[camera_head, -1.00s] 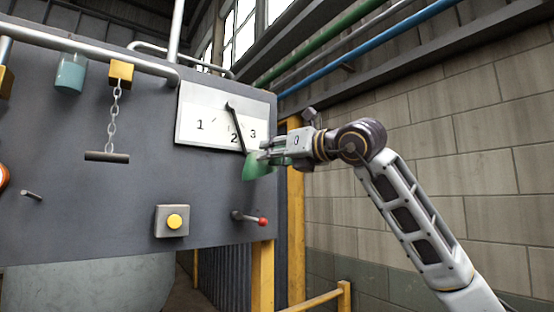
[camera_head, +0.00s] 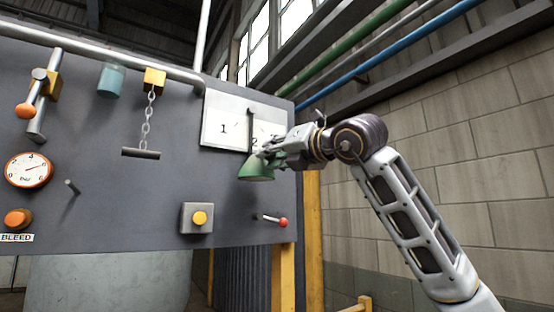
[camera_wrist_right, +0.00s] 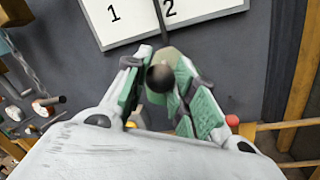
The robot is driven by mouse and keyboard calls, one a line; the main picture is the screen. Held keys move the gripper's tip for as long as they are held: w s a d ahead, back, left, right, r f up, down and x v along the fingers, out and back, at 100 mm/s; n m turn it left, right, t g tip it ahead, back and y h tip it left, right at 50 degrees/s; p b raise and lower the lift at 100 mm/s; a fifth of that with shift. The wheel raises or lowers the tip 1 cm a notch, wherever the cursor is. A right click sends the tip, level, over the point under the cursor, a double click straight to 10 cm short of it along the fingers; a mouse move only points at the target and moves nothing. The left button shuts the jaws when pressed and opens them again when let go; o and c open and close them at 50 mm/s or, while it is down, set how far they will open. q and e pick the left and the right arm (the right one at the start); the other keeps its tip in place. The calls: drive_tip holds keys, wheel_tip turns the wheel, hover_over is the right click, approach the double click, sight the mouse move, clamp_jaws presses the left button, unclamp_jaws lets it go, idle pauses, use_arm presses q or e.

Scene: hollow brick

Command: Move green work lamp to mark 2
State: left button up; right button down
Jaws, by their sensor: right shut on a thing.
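The green work lamp (camera_head: 257,173) hangs at the lower end of a dark swing arm (camera_head: 250,122) in front of a white number plate (camera_head: 226,120) marked 1, 2 and 3. The swing arm is close to upright and passes close to mark 2 (camera_head: 254,142). In the right wrist view the swing arm (camera_wrist_right: 160,18) shows just left of mark 2 (camera_wrist_right: 170,8). My right gripper (camera_head: 266,154) is shut on the green work lamp. It partly hides the lamp and mark 3. In the right wrist view its fingers (camera_wrist_right: 160,82) close around the lamp's neck. My left gripper is not in view.
A red-knobbed lever (camera_head: 283,223) and a yellow button box (camera_head: 197,218) sit below the lamp on the grey panel (camera_head: 110,210). A chain with a dark bar (camera_head: 141,153) hangs to the left. A gauge (camera_head: 28,170) is farther left. A yellow post (camera_head: 312,215) stands right of the panel.

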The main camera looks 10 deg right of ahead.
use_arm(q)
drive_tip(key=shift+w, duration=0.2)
use_arm(e)
drive_tip(key=shift+a+f, duration=0.1)
drive_tip(key=c, duration=1.5)
unclamp_jaws()
drive_tip(key=o, duration=0.4)
drive_tip(key=shift+w, duration=0.1)
drive_tip(key=shift+c, duration=0.2)
drive_tip(key=shift+s, duration=0.2)
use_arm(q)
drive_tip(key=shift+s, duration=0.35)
use_arm(e)
drive_tip(key=v, duration=1.1)
drive_tip(key=shift+s+d, duration=0.25)
drive_tip(key=shift+s, duration=0.05)
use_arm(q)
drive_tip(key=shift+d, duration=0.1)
